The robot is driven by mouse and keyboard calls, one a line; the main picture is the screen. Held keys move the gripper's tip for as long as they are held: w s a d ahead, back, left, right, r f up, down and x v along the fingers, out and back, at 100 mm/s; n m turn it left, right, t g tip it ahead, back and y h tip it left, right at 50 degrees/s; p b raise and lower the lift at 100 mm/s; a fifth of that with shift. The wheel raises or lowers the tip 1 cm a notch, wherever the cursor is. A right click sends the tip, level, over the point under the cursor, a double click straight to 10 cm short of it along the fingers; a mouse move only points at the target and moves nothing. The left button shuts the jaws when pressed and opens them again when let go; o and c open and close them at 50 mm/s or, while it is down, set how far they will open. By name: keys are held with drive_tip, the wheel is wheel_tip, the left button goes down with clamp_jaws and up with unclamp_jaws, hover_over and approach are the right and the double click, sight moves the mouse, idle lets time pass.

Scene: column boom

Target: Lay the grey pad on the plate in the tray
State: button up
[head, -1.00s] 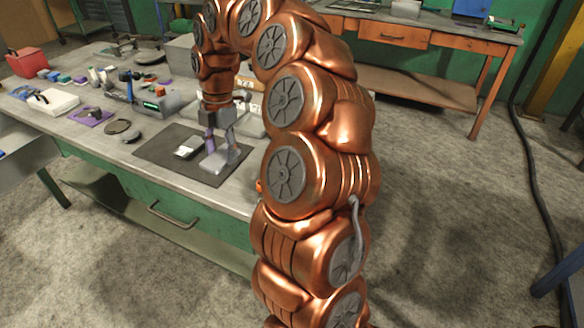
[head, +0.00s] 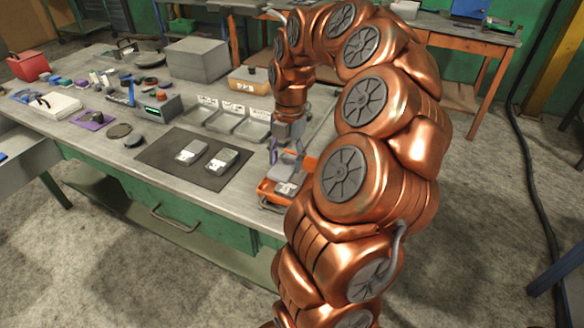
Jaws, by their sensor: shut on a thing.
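My gripper (head: 286,152) points down over the orange tray (head: 266,193) at the right front of the bench. It is shut on a flat grey piece, which looks like the grey pad (head: 283,172). The pad hangs tilted above the tray; I cannot tell whether it touches anything. A pale grey plate-like piece (head: 286,188) shows in the tray below it. My arm hides the tray's right side.
Two grey devices with pale labels, one left (head: 190,152) and one right (head: 222,160), lie on a dark mat (head: 160,152). Several grey bins (head: 229,120) stand behind. A grey box (head: 197,60) and a yellow container (head: 249,82) are farther back.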

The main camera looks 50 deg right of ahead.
sight(293, 163)
drive_tip(key=shift+s+d, duration=0.5)
drive_tip(key=shift+s, duration=0.05)
wheel_tip(293, 163, down, 3)
drive_tip(key=shift+f+p, duration=0.1)
drive_tip(key=shift+p, duration=0.45)
drive_tip(key=shift+f, duration=0.25)
drive_tip(key=shift+f, duration=0.15)
drive_tip(key=o, duration=0.9)
drive_tip(key=shift+c, duration=0.2)
drive_tip(key=shift+w+d+r+b, duration=0.1)
drive_tip(key=shift+d+r+b, duration=0.2)
drive_tip(key=shift+r, duration=1.75)
drive_tip(key=shift+w+d+r+b, duration=0.1)
drive_tip(key=shift+d+r+b, duration=0.2)
drive_tip(key=shift+r, duration=1.7)
drive_tip(key=shift+w+d+r+b, duration=0.1)
drive_tip(key=shift+d+r+b, duration=0.2)
drive_tip(key=shift+r, duration=1.75)
drive_tip(key=shift+a, duration=0.1)
